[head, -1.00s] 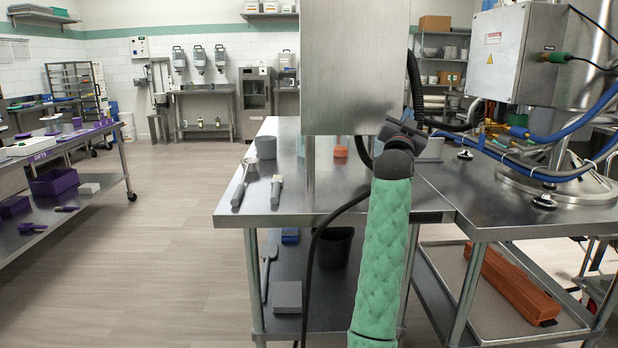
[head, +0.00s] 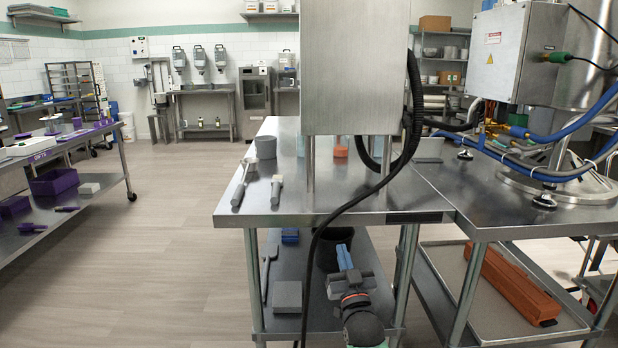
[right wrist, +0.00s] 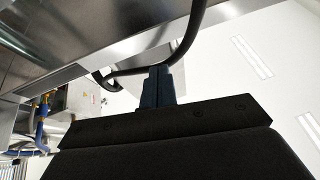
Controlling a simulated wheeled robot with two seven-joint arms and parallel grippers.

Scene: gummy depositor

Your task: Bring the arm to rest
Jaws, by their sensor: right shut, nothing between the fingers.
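My right gripper (head: 345,258) shows at the bottom middle of the head view, its blue-grey fingers pointing up and away. It is in front of the steel table's lower shelf, below the tabletop's front edge. Its fingers are together with nothing between them. In the right wrist view the shut fingers (right wrist: 157,86) stand in front of a dark cable and the underside of a steel surface. Most of the right arm is out of the head view. My left gripper is in neither view.
The steel table (head: 330,204) is close in front, with a metal cabinet (head: 355,70) on it. A black cable (head: 350,203) hangs down over its front edge near my right gripper. Open floor (head: 160,250) lies to the left.

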